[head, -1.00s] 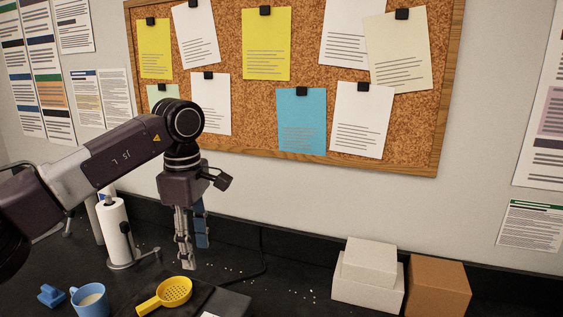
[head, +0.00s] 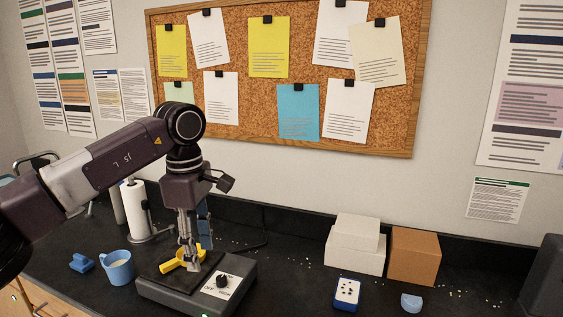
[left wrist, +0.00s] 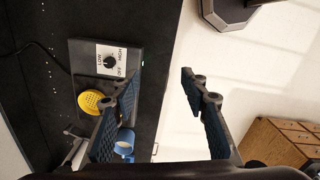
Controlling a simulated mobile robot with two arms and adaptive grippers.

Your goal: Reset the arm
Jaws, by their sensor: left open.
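My left arm comes in from the left in the head view, with its gripper (head: 197,250) pointing down. The open gripper overlaps the yellow strainer (head: 171,266) and the hot plate (head: 165,292) in that view; I cannot tell its height above them. In the left wrist view the two fingers (left wrist: 162,92) stand wide apart with nothing between them. The hot plate (left wrist: 85,50), with its dial, and the strainer (left wrist: 90,101) show left of the fingers there. My right gripper is not in view.
A blue mug (head: 117,268) and a small blue object (head: 82,263) stand left of the hot plate. A paper towel roll (head: 136,208) is behind. A corkboard (head: 284,137) hangs above.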

